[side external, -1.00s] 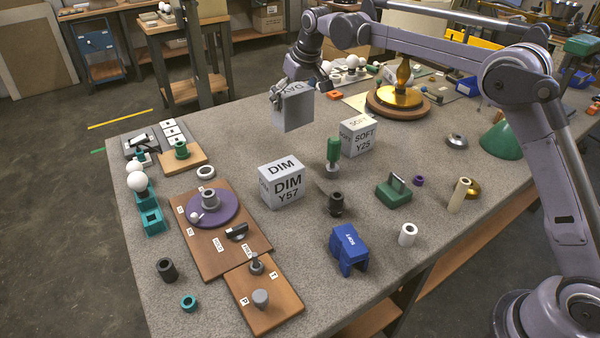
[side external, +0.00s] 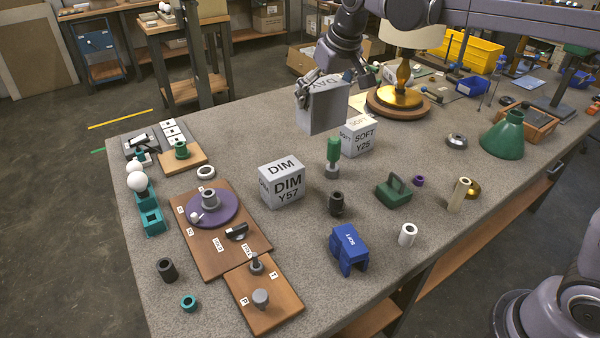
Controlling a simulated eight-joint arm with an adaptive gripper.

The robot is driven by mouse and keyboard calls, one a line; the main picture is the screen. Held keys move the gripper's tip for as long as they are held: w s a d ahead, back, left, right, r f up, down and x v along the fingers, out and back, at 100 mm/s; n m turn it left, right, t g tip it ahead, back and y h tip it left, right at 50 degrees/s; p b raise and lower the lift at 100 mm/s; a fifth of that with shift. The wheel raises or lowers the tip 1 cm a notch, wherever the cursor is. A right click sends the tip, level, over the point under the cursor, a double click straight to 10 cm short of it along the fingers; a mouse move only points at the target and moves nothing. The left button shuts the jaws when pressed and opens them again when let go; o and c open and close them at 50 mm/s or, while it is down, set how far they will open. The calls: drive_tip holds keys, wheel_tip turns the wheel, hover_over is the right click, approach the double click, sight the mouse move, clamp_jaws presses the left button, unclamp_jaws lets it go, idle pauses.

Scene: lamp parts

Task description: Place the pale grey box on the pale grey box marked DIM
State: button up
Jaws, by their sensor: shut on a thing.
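Another pale grey box marked SOFT (side external: 360,136) stands below and right of the held box. A green-handled tool (side external: 333,155) stands right of the DIM box. A wooden board with a purple disc (side external: 226,211) lies left. A gold lamp base (side external: 400,100) stands behind.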

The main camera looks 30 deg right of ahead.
drive_tip(key=shift+w+a+f, duration=0.45)
drive_tip(key=shift+a+f, duration=1.1)
drive_tip(key=shift+f, duration=0.1)
drive_tip(key=shift+w+a+f, duration=0.45)
drive_tip(key=shift+a+f, duration=1.15)
drive_tip(key=shift+w+a+f, duration=0.45)
drive_tip(key=shift+a+f, duration=1.1)
drive_tip(key=shift+f, duration=0.1)
drive_tip(key=shift+f, duration=0.2)
drive_tip(key=o, duration=0.9)
drive_tip(key=shift+r, duration=0.1)
drive_tip(key=v, duration=1.1)
drive_tip(key=s+d+f+t, duration=0.1)
drive_tip(key=s+d, duration=1)
drive_tip(key=s, duration=0.2)
drive_tip(key=shift+t, duration=0.8)
drive_tip(key=s+d+f, duration=0.1)
drive_tip(key=s+f, duration=0.2)
drive_tip(key=s+d+f, duration=0.2)
drive_tip(key=s, duration=0.2)
drive_tip(key=s+d+f, duration=0.2)
drive_tip(key=s+f, duration=0.1)
drive_tip(key=shift+s+f, duration=0.25)
drive_tip(key=shift+f, duration=0.05)
